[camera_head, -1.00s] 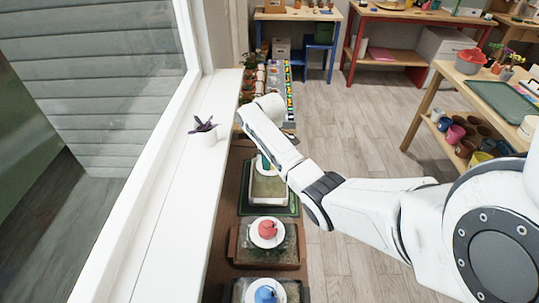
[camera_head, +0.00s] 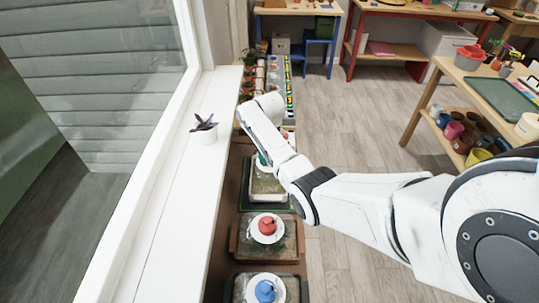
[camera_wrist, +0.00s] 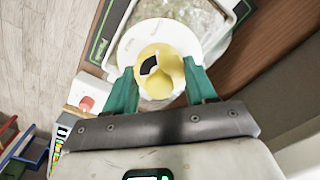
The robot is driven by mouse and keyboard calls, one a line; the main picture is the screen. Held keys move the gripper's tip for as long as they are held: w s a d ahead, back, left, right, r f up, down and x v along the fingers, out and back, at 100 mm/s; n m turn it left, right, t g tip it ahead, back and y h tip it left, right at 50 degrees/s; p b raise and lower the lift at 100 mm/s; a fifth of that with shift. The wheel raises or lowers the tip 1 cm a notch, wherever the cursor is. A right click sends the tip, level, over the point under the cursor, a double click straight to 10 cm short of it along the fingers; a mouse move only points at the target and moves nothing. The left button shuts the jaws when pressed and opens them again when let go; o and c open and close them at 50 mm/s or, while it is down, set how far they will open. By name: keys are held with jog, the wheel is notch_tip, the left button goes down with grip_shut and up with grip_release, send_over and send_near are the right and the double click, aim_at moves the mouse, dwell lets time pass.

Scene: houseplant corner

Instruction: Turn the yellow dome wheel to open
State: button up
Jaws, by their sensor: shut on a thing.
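The yellow wheel (camera_wrist: 170,54) shows in the wrist view, with a dark notch in its top. It sits on a round white plate (camera_wrist: 128,48) over the clear dome case (camera_wrist: 206,18). The two green fingers of my gripper (camera_wrist: 160,78) are shut on the wheel, one on each side.
A white sill (camera_head: 165,190) with a potted plant (camera_head: 206,130) runs along the left.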

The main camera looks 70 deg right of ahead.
jog(key=o, duration=1.1)
jog(key=shift+c, duration=0.2)
notch_tip(320, 180, up, 10)
jog(key=shift+f+b, duration=0.25)
jog(key=shift+b, duration=0.15)
jog(key=shift+r, duration=0.65)
